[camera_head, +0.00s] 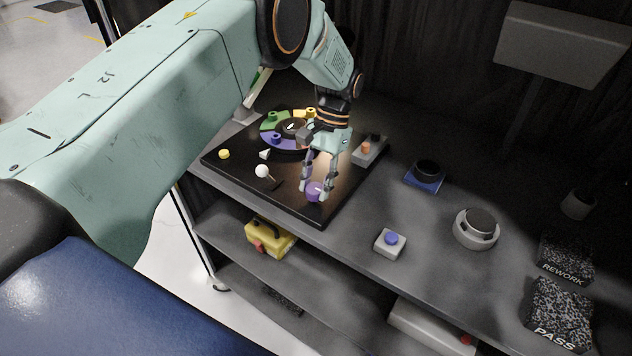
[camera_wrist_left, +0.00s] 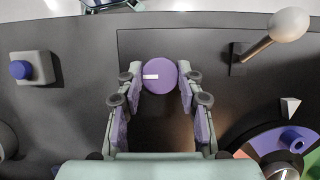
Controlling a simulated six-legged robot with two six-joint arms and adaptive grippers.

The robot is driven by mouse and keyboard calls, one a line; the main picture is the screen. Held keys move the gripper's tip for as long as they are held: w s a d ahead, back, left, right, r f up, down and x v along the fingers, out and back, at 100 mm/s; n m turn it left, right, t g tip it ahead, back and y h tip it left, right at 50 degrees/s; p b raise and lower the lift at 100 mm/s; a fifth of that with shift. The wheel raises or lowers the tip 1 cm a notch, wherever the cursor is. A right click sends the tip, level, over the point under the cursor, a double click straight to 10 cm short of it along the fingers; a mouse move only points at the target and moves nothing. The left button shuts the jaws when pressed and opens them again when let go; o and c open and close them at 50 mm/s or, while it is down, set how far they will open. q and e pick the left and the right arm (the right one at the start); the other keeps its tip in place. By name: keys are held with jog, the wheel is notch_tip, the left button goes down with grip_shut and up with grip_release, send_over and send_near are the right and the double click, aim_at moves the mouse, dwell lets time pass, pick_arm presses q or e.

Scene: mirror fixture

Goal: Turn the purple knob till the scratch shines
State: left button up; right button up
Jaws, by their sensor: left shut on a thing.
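The purple knob (camera_head: 313,192) stands near the front edge of the black plate (camera_head: 290,197). It also shows in the left wrist view (camera_wrist_left: 162,86), with a white mark on its top pointing left in that picture. My left gripper (camera_head: 319,187) reaches down over the plate and is shut on the knob, one finger on each side. A dull brownish sheen lies on the plate behind the knob. I cannot make out a distinct scratch in it. My right gripper is not in view.
A blue-button box (camera_head: 390,243) and a round grey device (camera_head: 476,229) stand to the right on the bench.

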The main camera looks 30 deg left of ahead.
pick_arm(q)
jog(key=shift+w+r, duration=0.25)
jog(key=o, duration=1.2)
jog(key=shift+s+f, duration=0.15)
jog(key=shift+c, duration=0.2)
jog(key=v, duration=1.2)
jog(key=shift+s, duration=0.15)
